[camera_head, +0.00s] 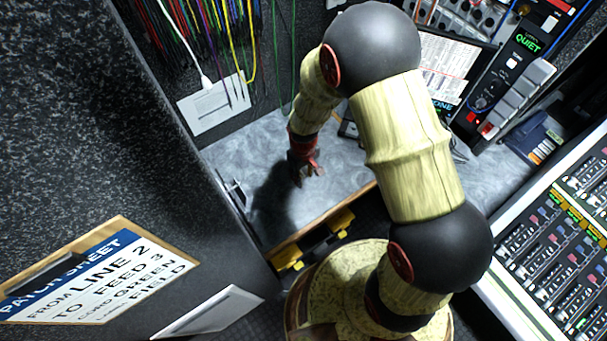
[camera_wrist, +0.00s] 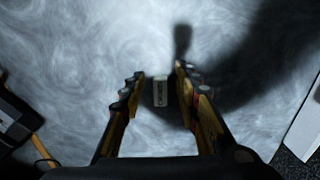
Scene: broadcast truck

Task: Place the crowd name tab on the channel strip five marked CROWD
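A small pale tab (camera_wrist: 160,91) with dark marks too small to read lies over the grey desk (camera_wrist: 75,50) in the wrist view. My gripper (camera_wrist: 160,76) is open, with one finger on each side of the tab and a visible gap to both. In the head view my gripper (camera_head: 307,174) points down low over the desk (camera_head: 236,152); the tab cannot be made out there. The mixing console (camera_head: 571,250) with rows of channel strips is at the lower right of the head view. I cannot read which strip is marked CROWD.
A patch panel (camera_head: 213,105) with coloured cables hangs behind the desk. An intercom panel (camera_head: 505,82) marked QUIET and a blue phone-like device (camera_head: 541,136) stand at the right. A patch sheet sign (camera_head: 100,275) is on the dark wall at left.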

